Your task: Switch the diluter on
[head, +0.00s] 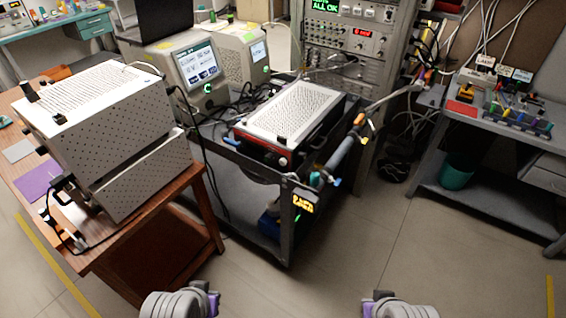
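No label I can read says which unit is the diluter. A low box with a white perforated lid and a dark, red-edged front (290,115) sits on the grey cart (291,225); small knobs show on its front. A large grey perforated double box (110,135) stands on the wooden table at left. Two light instruments with lit screens (197,68) (243,50) stand behind the cart's box. No power switch can be made out. Grey and purple parts of my two arms show at the bottom edge, away from all these units; neither gripper's fingers are visible.
The wooden table (150,255) fills the left. A blue-grey cylinder (340,157) lies along the cart's right side. An instrument rack (345,40) stands behind, with loose cables. A grey bench (440,135) and teal bin (457,170) are at right. The front floor is clear.

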